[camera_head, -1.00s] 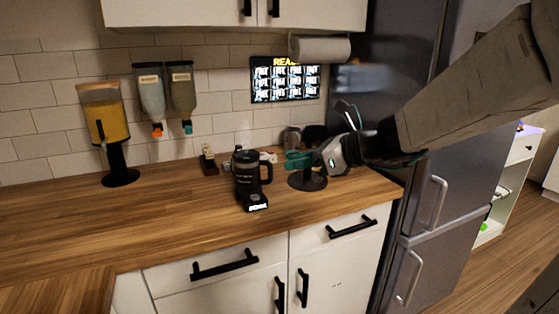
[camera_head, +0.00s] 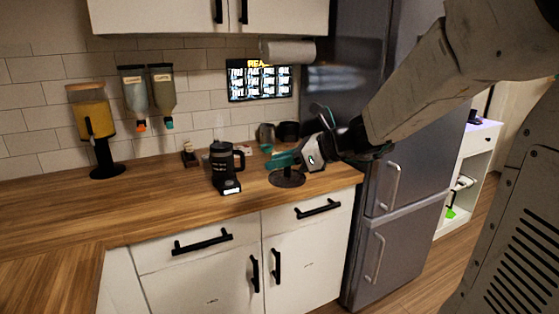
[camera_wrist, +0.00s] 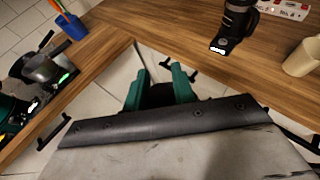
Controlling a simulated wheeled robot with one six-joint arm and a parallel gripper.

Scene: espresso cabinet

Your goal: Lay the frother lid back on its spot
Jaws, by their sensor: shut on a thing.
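The frother lid (camera_head: 288,180) is a dark round disc with a short stem, held below my gripper's fingers. My gripper (camera_head: 284,160) has teal fingers and is shut on it. In the wrist view, my gripper (camera_wrist: 158,82) has a dark mass between the fingers, probably the lid (camera_wrist: 157,96). The black frother jug (camera_head: 222,160) stands upright on its base with a lit label, left of the lid and apart from it. It also shows at the top of the wrist view (camera_wrist: 236,20). I cannot tell how high the lid is above the counter.
A yellow dispenser (camera_head: 92,118) stands at the back left. A grey cup (camera_head: 266,133) stands behind my gripper. The fridge (camera_head: 385,180) rises close on the right. A cream cup (camera_wrist: 303,57) shows in the wrist view.

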